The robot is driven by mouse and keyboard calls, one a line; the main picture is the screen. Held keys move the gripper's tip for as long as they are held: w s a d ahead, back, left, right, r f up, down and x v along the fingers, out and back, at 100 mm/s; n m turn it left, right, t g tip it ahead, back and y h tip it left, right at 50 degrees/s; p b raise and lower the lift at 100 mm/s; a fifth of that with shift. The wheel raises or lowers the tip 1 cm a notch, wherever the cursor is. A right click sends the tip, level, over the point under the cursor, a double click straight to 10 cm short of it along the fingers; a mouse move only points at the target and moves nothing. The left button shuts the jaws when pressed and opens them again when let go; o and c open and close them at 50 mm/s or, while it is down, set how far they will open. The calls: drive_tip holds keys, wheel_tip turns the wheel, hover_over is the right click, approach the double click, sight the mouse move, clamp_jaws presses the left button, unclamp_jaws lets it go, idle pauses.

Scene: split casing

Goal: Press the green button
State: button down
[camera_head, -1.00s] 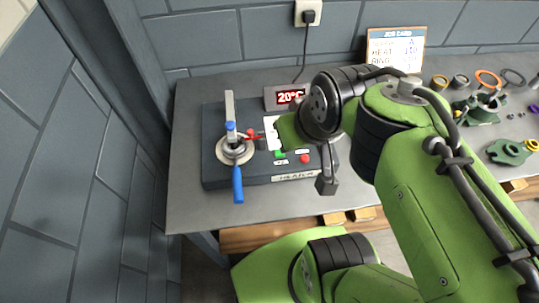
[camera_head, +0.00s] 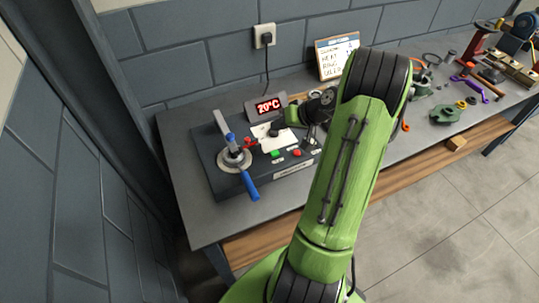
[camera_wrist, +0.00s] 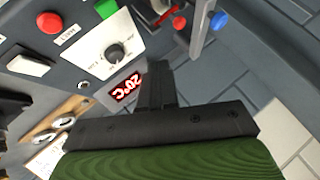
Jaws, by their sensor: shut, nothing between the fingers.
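The green button (camera_head: 275,153) sits on the front of the dark heater box (camera_head: 222,188), left of a red button (camera_head: 296,152). The green button also shows at the top edge of the wrist view (camera_wrist: 106,8). My gripper (camera_wrist: 158,68) is shut and empty. Its dark fingertips are above the heater, apart from the green button, near the knob (camera_wrist: 115,54) and the display (camera_wrist: 127,87). In the head view, my arm's end is behind and slightly right of the green button, and the fingertips are hard to separate from the dark knob area.
A clamp with a blue handle (camera_head: 250,187) stands at the heater's left. The temperature display (camera_head: 267,106) reads 20°C behind it. A job card (camera_head: 336,57) leans at the wall. Loose parts, including a green casing piece (camera_head: 445,114), lie on the bench to the right.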

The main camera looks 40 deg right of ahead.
sight(278, 153)
wheel_tip(278, 153, down, 9)
drive_tip(key=b, duration=0.6)
drive_tip(key=shift+a+r, duration=0.1)
idle(1.8)
drive_tip(key=shift+f+b, duration=0.4)
drive_tip(key=shift+b, duration=0.3)
drive_tip(key=shift+f+b, duration=0.5)
drive_tip(key=shift+f, duration=0.05)
drive_tip(key=shift+r, duration=0.15)
idle(0.4)
drive_tip(key=shift+r+p, duration=0.65)
drive_tip(key=shift+r, duration=0.2)
